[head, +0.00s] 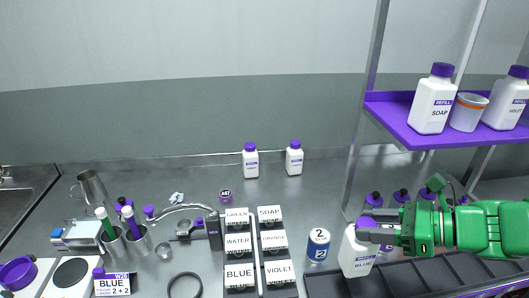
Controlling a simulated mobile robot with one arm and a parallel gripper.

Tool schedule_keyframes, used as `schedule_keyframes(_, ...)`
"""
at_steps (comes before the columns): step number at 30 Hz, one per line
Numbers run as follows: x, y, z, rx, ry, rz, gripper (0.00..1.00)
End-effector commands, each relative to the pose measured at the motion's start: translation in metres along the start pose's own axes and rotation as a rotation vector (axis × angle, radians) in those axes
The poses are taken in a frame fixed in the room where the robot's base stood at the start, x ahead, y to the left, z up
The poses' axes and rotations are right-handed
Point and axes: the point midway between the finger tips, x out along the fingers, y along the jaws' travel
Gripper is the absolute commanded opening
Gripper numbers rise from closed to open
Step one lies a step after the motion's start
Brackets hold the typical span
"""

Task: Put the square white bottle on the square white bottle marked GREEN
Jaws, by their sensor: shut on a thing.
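My gripper (372,232), on the green arm at the right, is shut on a square white bottle (354,257) with a purple cap, at its neck. The bottle is slightly tilted at the left end of a dark tray; I cannot tell if it touches anything below. Its label is partly seen and not clearly readable. Two smaller white bottles with purple caps, one left (250,162) and one right (294,160), stand at the back of the counter, their labels too small to read. I can read GREEN on no bottle. Several purple-capped bottles (373,200) are partly hidden behind my arm.
A purple shelf (398,118) at upper right holds a SOAP refill bottle (432,104), a jar (467,113) and another refill bottle (507,101). A can marked 2 (318,245) stands close left of the held bottle. The dark tray (428,278) lies below my arm. Labelled blocks (238,243) fill the middle.

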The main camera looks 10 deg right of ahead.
Motion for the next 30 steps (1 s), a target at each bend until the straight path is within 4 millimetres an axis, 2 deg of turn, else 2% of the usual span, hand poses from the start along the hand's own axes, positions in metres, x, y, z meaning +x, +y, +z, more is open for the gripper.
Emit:
schedule_keyframes(17,0.041,-0.029,0.082,-0.042,0.000,0.097,0.00)
schedule_keyframes(30,0.078,-0.036,0.164,-0.084,-0.001,0.196,0.00)
